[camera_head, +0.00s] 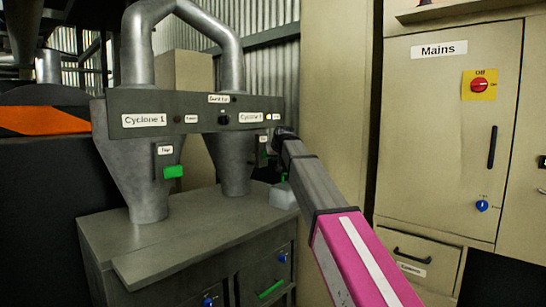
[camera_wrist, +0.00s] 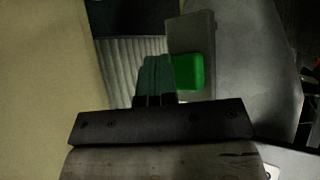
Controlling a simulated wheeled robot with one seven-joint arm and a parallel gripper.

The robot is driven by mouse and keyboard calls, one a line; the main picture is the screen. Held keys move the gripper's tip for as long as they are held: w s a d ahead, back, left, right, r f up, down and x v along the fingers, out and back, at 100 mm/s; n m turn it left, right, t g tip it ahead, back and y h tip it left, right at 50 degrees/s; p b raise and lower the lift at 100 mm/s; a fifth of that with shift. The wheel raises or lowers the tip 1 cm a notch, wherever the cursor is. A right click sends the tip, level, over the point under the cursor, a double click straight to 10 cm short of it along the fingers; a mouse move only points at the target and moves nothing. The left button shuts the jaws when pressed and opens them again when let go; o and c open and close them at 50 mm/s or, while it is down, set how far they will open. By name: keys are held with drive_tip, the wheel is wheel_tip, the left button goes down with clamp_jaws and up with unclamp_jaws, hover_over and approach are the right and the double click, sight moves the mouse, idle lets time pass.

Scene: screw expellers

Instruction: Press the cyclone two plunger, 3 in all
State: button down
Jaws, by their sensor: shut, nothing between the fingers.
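The cyclone two plunger is a bright green block (camera_wrist: 188,72) in the wrist view, beside a grey metal plate (camera_wrist: 192,35). My gripper (camera_wrist: 157,62) is shut and empty, its fingers immediately left of the green block. I cannot tell whether they touch it. In the head view the right-hand cyclone (camera_head: 233,160) stands behind my arm, which hides my fingertips and much of that plunger's area. The similar green plunger (camera_head: 173,172) at left belongs to Cyclone 1.
Both cyclones stand on a grey cabinet (camera_head: 150,235) with drawers. A small pale object (camera_head: 283,196) sits near its right edge. A beige pillar (camera_head: 340,90) and the Mains cabinet (camera_head: 450,130) with a red switch (camera_head: 479,86) are on the right.

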drive_tip(key=shift+s+d, duration=0.95)
drive_tip(key=shift+d, duration=0.25)
drive_tip(key=shift+s+d, duration=0.8)
drive_tip(key=shift+d, duration=0.2)
drive_tip(key=shift+s+d, duration=0.75)
drive_tip(key=shift+d, duration=0.25)
